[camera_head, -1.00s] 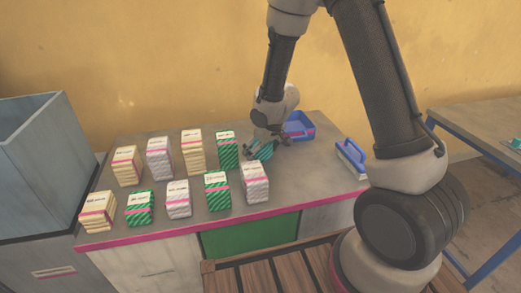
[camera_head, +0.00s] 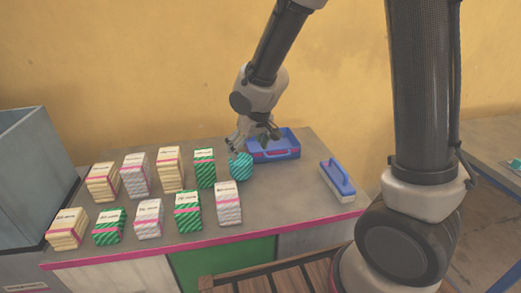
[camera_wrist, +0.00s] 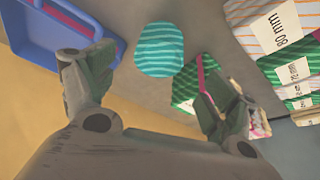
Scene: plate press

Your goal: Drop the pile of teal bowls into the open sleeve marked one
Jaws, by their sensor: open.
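A teal striped rounded bundle (camera_head: 241,167) stands on the counter at the right end of the back row of packs. It also shows in the wrist view (camera_wrist: 160,50); I cannot make out single bowls in it. My gripper (camera_head: 252,138) is above and behind it, close to the blue tray. In the wrist view my gripper (camera_wrist: 145,70) has its fingers spread wide with nothing between them, the bundle lying beyond the fingertips. I cannot pick out a sleeve marked one; the small labels in the head view are unreadable.
Two rows of striped packs (camera_head: 148,219) fill the counter's left and middle. A blue tray (camera_head: 273,155) and a blue-handled block (camera_head: 338,181) are to the right. A tall grey bin (camera_head: 35,180) stands at left. A teal item (camera_head: 515,163) lies on the right-hand table.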

